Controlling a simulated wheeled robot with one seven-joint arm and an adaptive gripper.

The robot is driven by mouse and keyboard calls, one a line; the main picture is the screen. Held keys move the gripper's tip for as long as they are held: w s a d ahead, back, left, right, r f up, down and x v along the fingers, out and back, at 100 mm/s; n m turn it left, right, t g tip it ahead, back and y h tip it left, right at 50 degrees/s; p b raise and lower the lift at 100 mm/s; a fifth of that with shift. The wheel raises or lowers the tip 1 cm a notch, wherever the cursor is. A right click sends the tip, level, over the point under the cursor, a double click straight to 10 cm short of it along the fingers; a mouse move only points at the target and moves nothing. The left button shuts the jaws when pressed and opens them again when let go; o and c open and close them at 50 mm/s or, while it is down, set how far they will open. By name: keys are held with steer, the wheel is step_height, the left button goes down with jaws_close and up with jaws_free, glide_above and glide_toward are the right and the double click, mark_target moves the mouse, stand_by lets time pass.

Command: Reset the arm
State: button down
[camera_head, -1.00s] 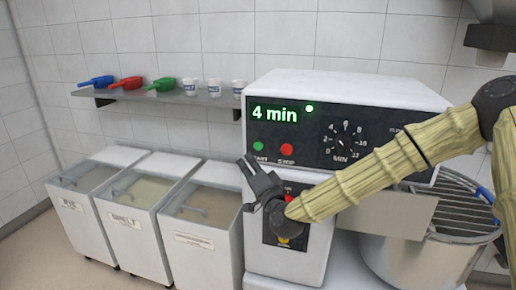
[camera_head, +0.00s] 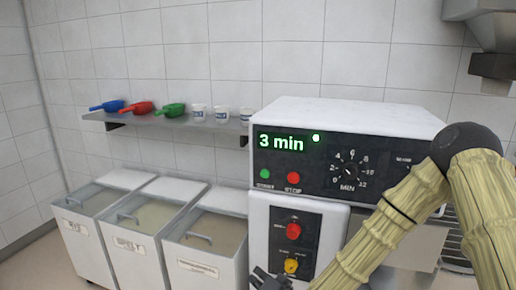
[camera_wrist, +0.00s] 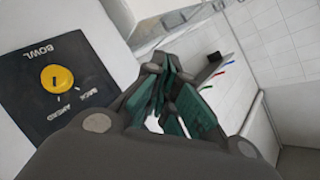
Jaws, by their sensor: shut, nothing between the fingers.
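My gripper (camera_head: 268,281) is at the bottom edge of the head view, mostly cut off, in front of the lower part of the mixer (camera_head: 345,112). In the wrist view my gripper (camera_wrist: 165,95) shows with its green-padded fingers together and nothing between them. The yellow bowl knob (camera_wrist: 56,78) is to the left of the fingers there, apart from them. In the head view the yellow knob (camera_head: 291,266) sits below a red knob (camera_head: 293,231). The display (camera_head: 282,142) reads 3 min with a green light on.
Green and red buttons and a minute dial (camera_head: 350,173) are on the mixer panel. Three flour bins (camera_head: 205,246) stand to the left. A wall shelf (camera_head: 165,121) holds blue, red and green scoops and white cups. A grey metal part (camera_head: 490,65) hangs at upper right.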

steer(key=s+d+f+n+g+h, duration=0.15)
steer(key=s+d+f+g, duration=0.3)
steer(key=s+f, duration=0.55)
steer(key=s+d+f+n+g+h, duration=0.1)
steer(key=s+d+f+g+h, duration=0.3)
steer(key=s+f, duration=0.65)
steer(key=s+d+f+g+h, duration=0.1)
steer(key=s+d+f+g, duration=0.1)
steer(key=s+d, duration=0.5)
steer(key=s+d+f+n+g+h+p, duration=0.1)
steer(key=s+d+f, duration=0.1)
steer(key=s+d, duration=0.5)
steer(key=s, duration=0.5)
steer(key=shift+s+g+p, duration=0.2)
steer(key=shift+g+p, duration=0.1)
steer(key=shift+g, duration=0.05)
stand_by(3.7)
